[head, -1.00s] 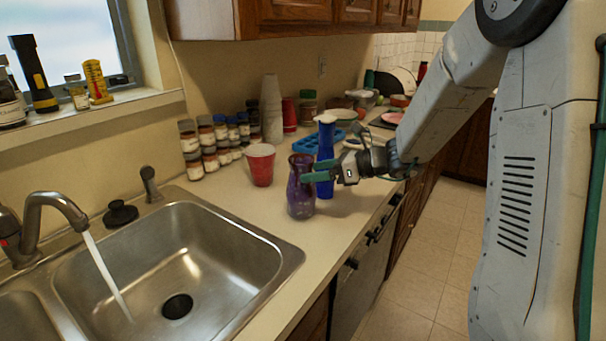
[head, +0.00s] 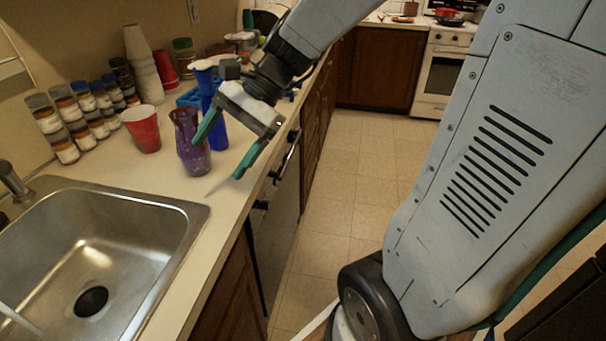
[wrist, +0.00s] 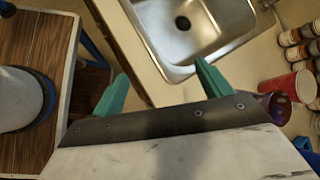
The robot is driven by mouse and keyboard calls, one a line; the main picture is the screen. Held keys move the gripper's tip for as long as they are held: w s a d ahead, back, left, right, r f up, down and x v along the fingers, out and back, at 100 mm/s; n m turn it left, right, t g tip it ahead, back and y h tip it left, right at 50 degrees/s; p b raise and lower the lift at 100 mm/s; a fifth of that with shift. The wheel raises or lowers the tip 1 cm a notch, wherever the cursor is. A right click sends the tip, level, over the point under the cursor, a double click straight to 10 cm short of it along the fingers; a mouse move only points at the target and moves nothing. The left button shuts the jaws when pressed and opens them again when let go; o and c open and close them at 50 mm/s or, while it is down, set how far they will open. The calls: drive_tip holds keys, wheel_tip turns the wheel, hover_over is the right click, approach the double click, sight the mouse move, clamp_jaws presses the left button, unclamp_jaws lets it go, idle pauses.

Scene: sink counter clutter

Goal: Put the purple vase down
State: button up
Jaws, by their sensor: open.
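The purple vase (head: 191,146) stands upright on the counter in the head view, between the red cup and a blue bottle-like vase. In the wrist view only part of the purple vase (wrist: 276,106) shows at the right, beyond my right finger. My gripper (head: 221,157) is open and empty. Its green fingers are spread over the counter's front edge, to the right of the vase in the head view. One finger overlaps the vase in that view; I cannot tell whether they touch. In the wrist view my gripper (wrist: 162,85) has nothing between its fingers.
The red cup (head: 142,128) is left of the vase, and the blue vase (head: 212,120) is close behind it. Several spice jars (head: 85,112) and stacked cups (head: 144,65) line the wall. The sink (head: 95,255) is nearer me. Bare counter lies between sink and vase.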

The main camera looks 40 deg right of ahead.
drive_tip(key=s+d+n+h, duration=0.2)
drive_tip(key=s+n+h, duration=0.2)
drive_tip(key=s+n, duration=0.2)
drive_tip(key=s+d+n+h, duration=0.3)
drive_tip(key=s+n+h, duration=0.1)
drive_tip(key=s+n, duration=0.3)
drive_tip(key=shift+s+h, duration=0.4)
drive_tip(key=shift+s, duration=0.8)
drive_tip(key=shift+f, duration=0.1)
